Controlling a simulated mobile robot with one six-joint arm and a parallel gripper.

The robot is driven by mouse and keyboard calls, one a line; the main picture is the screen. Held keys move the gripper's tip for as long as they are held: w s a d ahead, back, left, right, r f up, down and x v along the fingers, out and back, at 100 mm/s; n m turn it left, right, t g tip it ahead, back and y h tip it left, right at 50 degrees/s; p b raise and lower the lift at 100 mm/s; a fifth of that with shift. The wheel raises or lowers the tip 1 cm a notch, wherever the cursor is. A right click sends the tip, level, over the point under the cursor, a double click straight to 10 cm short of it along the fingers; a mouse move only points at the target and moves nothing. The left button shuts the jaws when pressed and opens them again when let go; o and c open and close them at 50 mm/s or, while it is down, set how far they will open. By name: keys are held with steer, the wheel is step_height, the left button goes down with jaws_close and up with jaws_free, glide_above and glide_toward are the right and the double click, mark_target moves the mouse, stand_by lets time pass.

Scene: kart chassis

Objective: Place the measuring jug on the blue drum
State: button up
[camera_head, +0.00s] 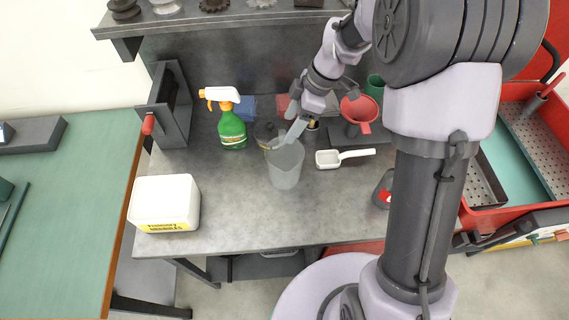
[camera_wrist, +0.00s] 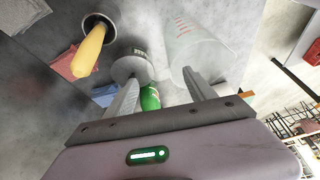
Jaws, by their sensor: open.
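The measuring jug (camera_head: 285,168) is a grey, translucent vessel standing upright on the grey workbench. In the wrist view the jug (camera_wrist: 196,42) shows red scale marks. My gripper (camera_head: 292,121) is open at the jug's far rim, reaching in from above right. In the wrist view my gripper (camera_wrist: 158,88) has its right finger overlapping the jug's edge. The left finger overlaps a grey-topped round container. I cannot tell whether a finger touches the jug. I cannot make out a blue drum in either view.
Close to the jug stand a dark round container (camera_head: 266,133), a green spray bottle (camera_head: 232,130), a white scoop (camera_head: 328,159) and a red funnel (camera_head: 358,108). A white tub (camera_head: 164,204) stands at front left. The bench (camera_head: 232,205) is clear between tub and jug.

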mark_target(285, 132)
steer(key=b+x, duration=0.1)
steer(key=x, duration=0.4)
steer(key=shift+w+d+b, duration=0.1)
steer(key=shift+b, duration=0.2)
steer(key=shift+r, duration=0.1)
jaws_close()
steer(key=shift+r, duration=0.1)
